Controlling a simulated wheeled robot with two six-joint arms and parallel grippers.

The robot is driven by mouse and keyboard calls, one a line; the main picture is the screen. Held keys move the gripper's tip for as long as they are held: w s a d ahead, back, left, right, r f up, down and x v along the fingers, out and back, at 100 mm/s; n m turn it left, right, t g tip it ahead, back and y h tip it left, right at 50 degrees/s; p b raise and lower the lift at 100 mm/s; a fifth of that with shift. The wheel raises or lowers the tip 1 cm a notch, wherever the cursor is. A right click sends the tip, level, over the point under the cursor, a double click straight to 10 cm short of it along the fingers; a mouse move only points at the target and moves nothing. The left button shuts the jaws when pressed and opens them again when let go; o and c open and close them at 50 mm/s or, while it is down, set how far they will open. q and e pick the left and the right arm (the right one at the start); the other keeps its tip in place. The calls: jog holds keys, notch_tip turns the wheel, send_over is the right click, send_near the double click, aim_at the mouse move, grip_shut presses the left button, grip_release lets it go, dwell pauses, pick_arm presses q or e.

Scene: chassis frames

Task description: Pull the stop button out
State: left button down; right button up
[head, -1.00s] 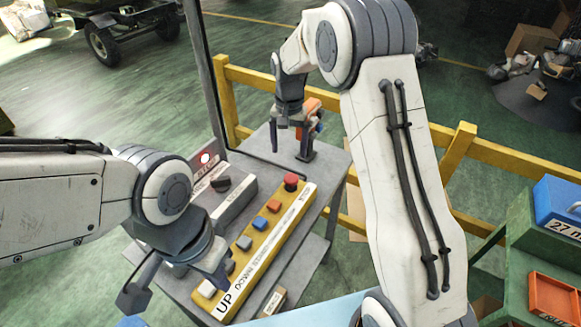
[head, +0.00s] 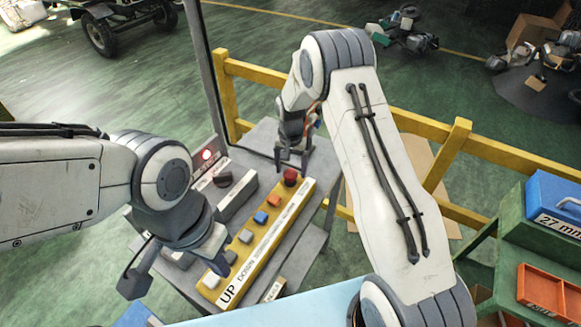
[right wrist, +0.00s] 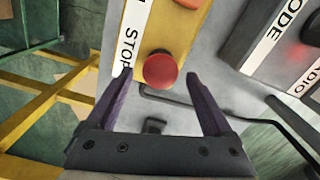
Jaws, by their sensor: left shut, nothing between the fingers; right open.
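The red stop button (head: 290,176) is a round mushroom head at the far end of the yellow control box (head: 262,246). In the right wrist view the button (right wrist: 161,70) sits beside the label "STOP", between and just beyond the fingertips. My right gripper (head: 291,166) is open and close above the button; in the right wrist view its two fingers (right wrist: 156,74) stand apart with nothing held. I cannot tell whether they touch the button. My left gripper (head: 172,276) is shut and empty near the box's "UP" end.
A grey box with a dark knob (head: 222,179) and a lit red lamp (head: 207,155) stands left of the yellow box. A yellow railing (head: 400,121) runs behind the cart. A green shelf with a blue case (head: 556,205) is at right.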

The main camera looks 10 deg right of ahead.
grip_shut()
jog(key=shift+r, duration=0.85)
jog(key=shift+w, duration=0.1)
grip_release()
jog(key=shift+r, duration=0.1)
